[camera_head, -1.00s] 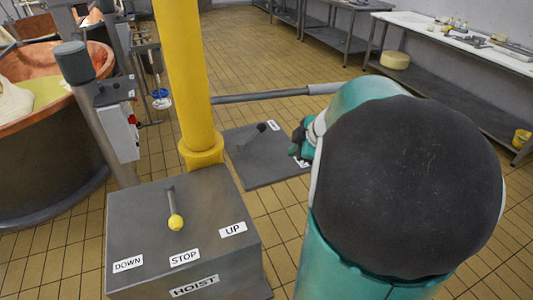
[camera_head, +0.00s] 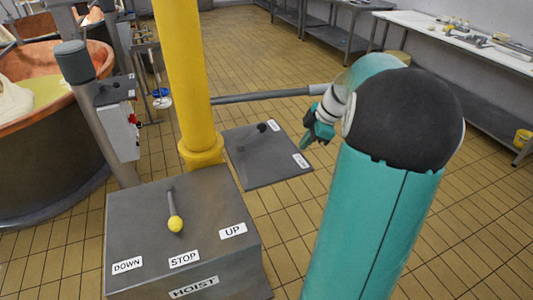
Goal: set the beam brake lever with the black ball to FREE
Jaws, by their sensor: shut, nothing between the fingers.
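The beam brake lever with its black ball (camera_head: 262,127) stands on a grey plate (camera_head: 262,172) behind and right of the yellow post. The lever leans to the upper right, and its ball is near the far label (camera_head: 275,125). A second label (camera_head: 301,160) sits at the plate's right corner. Both labels are too small to read. My gripper (camera_head: 308,142) is just right of the plate, apart from the ball. Its fingers are shut with nothing seen between them. My teal arm with its black joint fills the right side.
A yellow post (camera_head: 184,75) carries a grey horizontal beam (camera_head: 260,96) behind the plate. The hoist box (camera_head: 195,250) has a yellow-ball lever (camera_head: 175,223) near STOP. A copper vat (camera_head: 45,110) stands left. Tiled floor is clear beyond the plate.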

